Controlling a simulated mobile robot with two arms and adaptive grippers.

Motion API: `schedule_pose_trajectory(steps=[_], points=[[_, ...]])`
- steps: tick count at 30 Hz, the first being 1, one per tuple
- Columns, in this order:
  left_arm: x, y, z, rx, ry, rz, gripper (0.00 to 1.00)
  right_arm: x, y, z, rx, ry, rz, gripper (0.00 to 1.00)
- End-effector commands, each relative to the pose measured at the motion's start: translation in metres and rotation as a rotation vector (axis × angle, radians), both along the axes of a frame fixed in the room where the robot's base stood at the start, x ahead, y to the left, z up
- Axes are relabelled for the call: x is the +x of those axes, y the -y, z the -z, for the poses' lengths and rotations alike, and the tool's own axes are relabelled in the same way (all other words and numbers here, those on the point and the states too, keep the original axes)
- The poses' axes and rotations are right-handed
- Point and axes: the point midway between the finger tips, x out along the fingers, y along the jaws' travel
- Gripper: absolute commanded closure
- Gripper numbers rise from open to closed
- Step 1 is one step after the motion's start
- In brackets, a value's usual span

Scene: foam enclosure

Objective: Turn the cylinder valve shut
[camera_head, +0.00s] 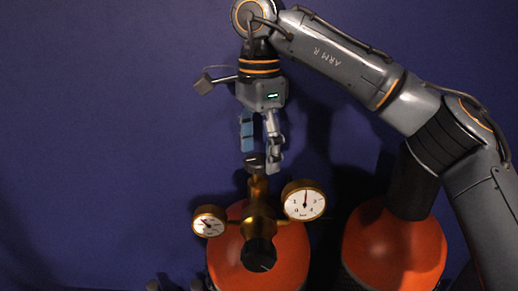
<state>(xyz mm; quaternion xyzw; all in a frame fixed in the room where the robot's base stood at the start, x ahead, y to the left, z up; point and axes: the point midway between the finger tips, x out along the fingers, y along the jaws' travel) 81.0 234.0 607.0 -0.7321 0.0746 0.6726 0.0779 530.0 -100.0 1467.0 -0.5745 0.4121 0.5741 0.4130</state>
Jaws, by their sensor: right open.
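The cylinder valve is a dark round knob (256,162) on top of a brass regulator body (258,208). It stands on an orange gas cylinder (229,262) at the lower middle. A second dark knob (258,254) faces the camera lower on the brass body. My right gripper (260,162) comes down from above with its fingers apart. The fingertips hang at about the top knob's height in the picture, one to each side of it. I cannot tell whether they touch it. My left gripper is out of view.
Two round gauges, a smaller left one (209,221) and a larger right one (304,200), stick out from the brass body. A second orange cylinder (394,246) stands at the right, below my right arm. A dark blue wall (110,120) is behind; the left side looks free.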

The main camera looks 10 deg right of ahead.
Motion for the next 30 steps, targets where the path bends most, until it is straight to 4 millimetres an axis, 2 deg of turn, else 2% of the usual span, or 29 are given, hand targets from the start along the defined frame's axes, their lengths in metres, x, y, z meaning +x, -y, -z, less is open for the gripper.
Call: schedule_pose_trajectory(steps=[9,17,30], points=[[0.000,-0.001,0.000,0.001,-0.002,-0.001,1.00,0.000,0.000,0.002,0.000,0.001,0.000,0.29],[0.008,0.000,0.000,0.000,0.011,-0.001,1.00,0.000,0.000,0.002,0.000,0.000,-0.001,0.81],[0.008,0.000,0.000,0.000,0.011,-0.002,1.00,0.000,0.000,0.002,-0.001,-0.001,0.082,0.81]])
